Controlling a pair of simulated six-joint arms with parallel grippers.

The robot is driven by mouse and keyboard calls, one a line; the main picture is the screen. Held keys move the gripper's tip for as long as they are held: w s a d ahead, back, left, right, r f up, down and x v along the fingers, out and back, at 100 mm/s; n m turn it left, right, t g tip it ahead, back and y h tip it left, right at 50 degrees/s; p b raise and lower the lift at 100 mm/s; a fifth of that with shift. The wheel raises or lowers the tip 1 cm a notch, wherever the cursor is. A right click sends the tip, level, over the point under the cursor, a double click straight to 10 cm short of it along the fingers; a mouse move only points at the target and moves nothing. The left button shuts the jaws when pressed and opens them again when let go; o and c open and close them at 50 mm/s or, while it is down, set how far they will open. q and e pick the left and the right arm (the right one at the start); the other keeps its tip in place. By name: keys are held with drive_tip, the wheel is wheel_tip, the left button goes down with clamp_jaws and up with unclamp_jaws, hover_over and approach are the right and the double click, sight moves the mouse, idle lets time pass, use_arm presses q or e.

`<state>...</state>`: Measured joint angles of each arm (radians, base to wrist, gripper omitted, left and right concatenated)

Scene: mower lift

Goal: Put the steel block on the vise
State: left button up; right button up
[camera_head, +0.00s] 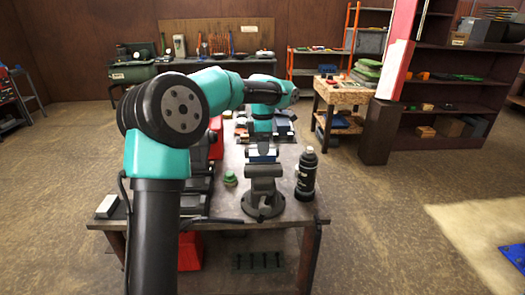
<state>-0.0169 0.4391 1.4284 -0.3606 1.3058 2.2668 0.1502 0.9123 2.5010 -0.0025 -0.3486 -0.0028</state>
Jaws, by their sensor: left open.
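The grey vise (264,190) stands on its round base near the front edge of the workbench. My left gripper (262,145) points down, open, over the top of the vise. A bluish-silver piece (262,155) shows at the vise top, just under the gripper. I cannot tell whether it is the steel block or part of the jaws, or whether the fingers touch it. A pale grey block (107,206) lies at the left front corner of the bench. My right gripper is not in view.
A black bottle (306,174) stands close to the right of the vise, and a small green item (230,179) to its left. The workbench (300,214) has some bare surface at the front right. My left arm hides much of its left side. Shelves (450,85) stand farther right.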

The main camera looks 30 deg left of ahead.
use_arm(q)
wheel_tip(320, 180, up, 9)
idle(0.3)
idle(0.5)
